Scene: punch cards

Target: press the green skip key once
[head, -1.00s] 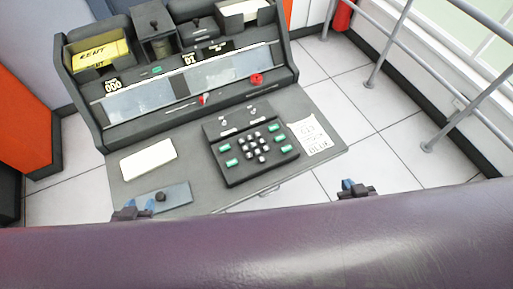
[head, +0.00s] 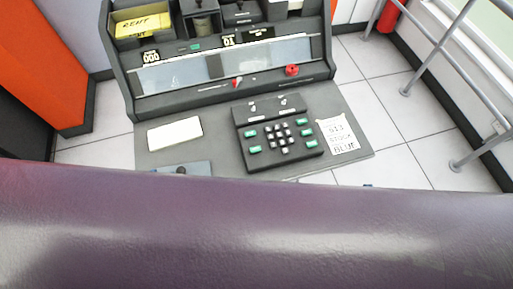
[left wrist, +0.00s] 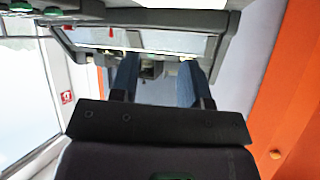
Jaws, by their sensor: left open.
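The black keypad (head: 279,132) sits on the grey desk of the punch machine in the head view. It has white keys in the middle and green keys on both sides, such as one at the left (head: 250,134) and one at the right (head: 306,132). The labels are too small to tell which is skip. In the left wrist view, green keys (left wrist: 52,12) show at the top left edge. My left gripper (left wrist: 158,68) is open with empty space between its blue fingers.
A blank white card (head: 175,133) lies left of the keypad, and a handwritten note (head: 338,134) lies right of it. A blue-grey plate (head: 195,168) is at the desk's front left. The machine's upright back (head: 220,70) rises behind. Metal railings (head: 425,70) stand at the right.

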